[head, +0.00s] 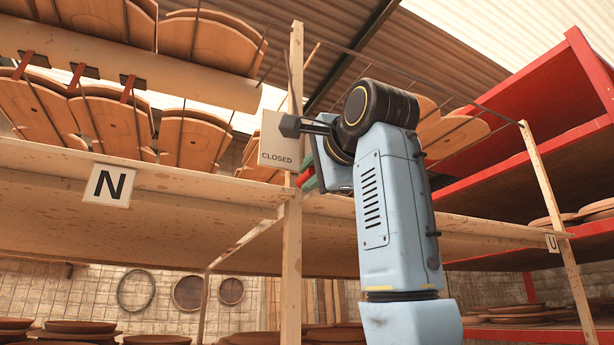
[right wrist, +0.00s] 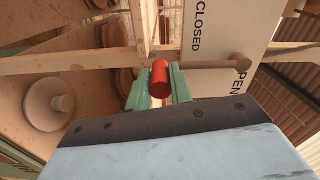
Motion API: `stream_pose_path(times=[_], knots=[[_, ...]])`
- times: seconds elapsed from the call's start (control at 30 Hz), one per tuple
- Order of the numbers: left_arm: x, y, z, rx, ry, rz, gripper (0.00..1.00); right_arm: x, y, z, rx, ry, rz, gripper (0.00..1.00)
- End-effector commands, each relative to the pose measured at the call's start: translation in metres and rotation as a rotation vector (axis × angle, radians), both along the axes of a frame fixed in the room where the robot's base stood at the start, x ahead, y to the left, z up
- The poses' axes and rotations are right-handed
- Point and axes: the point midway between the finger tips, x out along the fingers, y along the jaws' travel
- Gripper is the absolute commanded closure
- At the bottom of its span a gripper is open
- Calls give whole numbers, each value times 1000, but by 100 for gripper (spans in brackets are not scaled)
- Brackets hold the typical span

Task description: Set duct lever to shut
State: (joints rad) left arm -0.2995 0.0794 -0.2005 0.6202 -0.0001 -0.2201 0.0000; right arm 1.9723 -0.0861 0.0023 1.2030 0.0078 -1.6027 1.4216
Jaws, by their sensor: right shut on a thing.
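A white sign board (head: 270,150) reading CLOSED hangs by a wooden post in the head view. In the right wrist view the board (right wrist: 222,25) shows CLOSED and, further right, a partly cut OPEN. A red grip (right wrist: 160,78), seemingly the duct lever's handle, sits between the green fingers of my right gripper (right wrist: 159,88), which is shut on it. A brown rod with a round end (right wrist: 241,63) runs right from there across the board. In the head view my wrist mostly hides the right gripper (head: 309,181) and the red grip. My left gripper is out of view.
A wooden post (head: 292,230) and shelf edge (head: 150,180) stand close to my right gripper. Shelves hold several clay pieces (head: 200,45). A red rack (head: 540,110) stands at right. A round pale object (right wrist: 48,103) is at left in the wrist view.

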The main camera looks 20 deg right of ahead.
Motion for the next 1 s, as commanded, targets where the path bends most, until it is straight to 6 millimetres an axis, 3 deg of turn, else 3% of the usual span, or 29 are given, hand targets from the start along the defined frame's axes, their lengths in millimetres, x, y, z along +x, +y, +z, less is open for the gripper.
stream_pose_path(times=[0.27,0.3,0.47,0.77,1.0], knots=[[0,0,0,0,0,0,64,1,1,-1,1,3,0,100],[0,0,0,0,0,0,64,1,1,-1,1,3,0,77],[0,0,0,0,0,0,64,0,1,-1,0,2,1,57],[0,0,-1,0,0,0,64,-1,0,0,0,0,0,57],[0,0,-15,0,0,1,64,-33,-2,-2,0,-5,1,57]])
